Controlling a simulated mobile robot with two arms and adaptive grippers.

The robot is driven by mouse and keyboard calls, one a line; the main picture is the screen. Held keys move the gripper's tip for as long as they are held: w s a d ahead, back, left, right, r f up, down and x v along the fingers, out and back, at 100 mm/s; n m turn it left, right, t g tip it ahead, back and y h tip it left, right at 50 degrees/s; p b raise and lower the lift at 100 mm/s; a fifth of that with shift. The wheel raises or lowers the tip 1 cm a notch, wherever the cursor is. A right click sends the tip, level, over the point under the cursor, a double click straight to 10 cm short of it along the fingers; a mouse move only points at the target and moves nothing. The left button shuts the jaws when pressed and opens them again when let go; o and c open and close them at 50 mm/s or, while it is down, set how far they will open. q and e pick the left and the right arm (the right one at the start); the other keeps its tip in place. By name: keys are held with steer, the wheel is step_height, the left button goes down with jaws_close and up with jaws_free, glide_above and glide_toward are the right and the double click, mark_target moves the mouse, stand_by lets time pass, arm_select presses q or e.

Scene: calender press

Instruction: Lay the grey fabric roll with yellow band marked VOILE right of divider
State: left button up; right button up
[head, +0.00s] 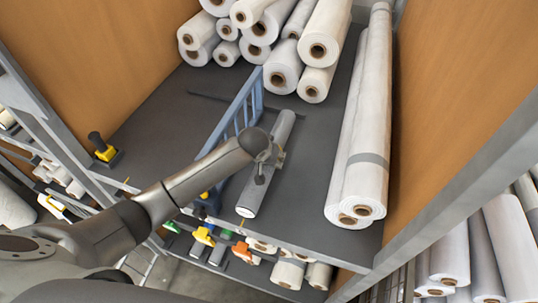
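A grey fabric roll (284,130) lies on the dark shelf, to the right of the blue divider (238,108). Its near end, with a pale rim, points toward the shelf's front edge. I cannot make out a yellow band or the word VOILE on it. My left gripper (268,166) is over the middle of this roll and hides part of it. Whether its fingers are closed on the roll or only beside it cannot be told. My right gripper is not in view.
Several white rolls (318,48) are stacked at the back. Long white rolls (366,150) lie along the right wall. A yellow and black tool (103,149) stands at the left. Bare shelf (305,200) shows between the grey roll and the long rolls.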

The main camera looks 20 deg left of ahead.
arm_select(q)
steer(key=o, duration=1.3)
steer(key=shift+f, duration=0.1)
steer(key=b+v, duration=0.1)
steer(key=v, duration=1.1)
steer(key=shift+b, duration=0.35)
